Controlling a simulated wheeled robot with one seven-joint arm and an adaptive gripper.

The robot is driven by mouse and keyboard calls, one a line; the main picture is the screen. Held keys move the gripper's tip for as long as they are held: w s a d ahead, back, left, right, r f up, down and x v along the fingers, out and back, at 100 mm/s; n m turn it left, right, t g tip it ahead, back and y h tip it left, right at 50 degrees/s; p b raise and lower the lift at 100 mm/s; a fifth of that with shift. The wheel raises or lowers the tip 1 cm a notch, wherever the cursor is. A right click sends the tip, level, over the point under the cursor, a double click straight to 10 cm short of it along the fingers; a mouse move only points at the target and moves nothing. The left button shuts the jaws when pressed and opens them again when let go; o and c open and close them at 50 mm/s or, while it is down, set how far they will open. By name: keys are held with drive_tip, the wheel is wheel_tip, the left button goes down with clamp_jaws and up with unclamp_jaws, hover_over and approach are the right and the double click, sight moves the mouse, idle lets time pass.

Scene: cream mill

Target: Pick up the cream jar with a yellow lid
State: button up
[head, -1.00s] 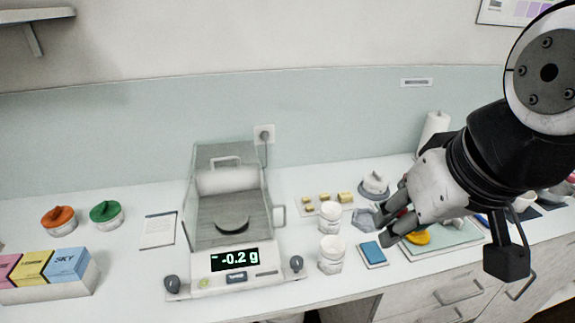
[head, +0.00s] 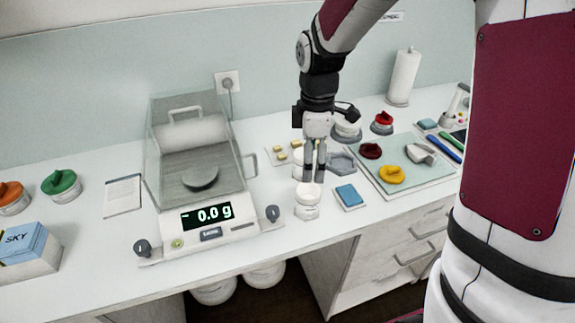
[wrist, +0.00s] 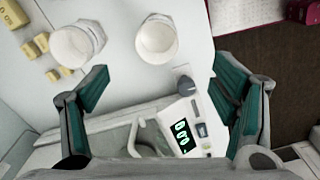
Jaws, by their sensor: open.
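A yellow lid (head: 391,175) with a raised grip lies on the pale green tray (head: 440,176) at the right; I see no jar wearing it. Two open white jars stand on the counter: the front jar (head: 307,207) and one behind it, partly hidden by my fingers. The wrist view shows my open gripper (wrist: 162,72), with the two open jar mouths, left (wrist: 74,45) and right (wrist: 157,40), beyond the fingertips.
A balance (head: 203,221) reading 0.0 g stands left of the jars. A blue block (head: 349,196) lies right of the front jar. A dark red lid (head: 370,151) lies on the tray; a red-lidded jar (head: 382,125) stands behind. Orange-lidded (head: 13,200) and green-lidded (head: 62,188) jars stand far left.

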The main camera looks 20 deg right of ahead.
sight(308, 201)
drive_tip(key=shift+n, duration=0.4)
drive_tip(key=f, duration=0.5)
drive_tip(key=f+p, duration=0.1)
drive_tip(key=f, duration=0.9)
drive_tip(key=shift+w+f+p, duration=0.15)
drive_tip(key=shift+w+p, duration=0.15)
drive_tip(key=shift+w, duration=0.05)
drive_tip(key=shift+c, duration=0.6)
drive_tip(key=c, duration=1.2)
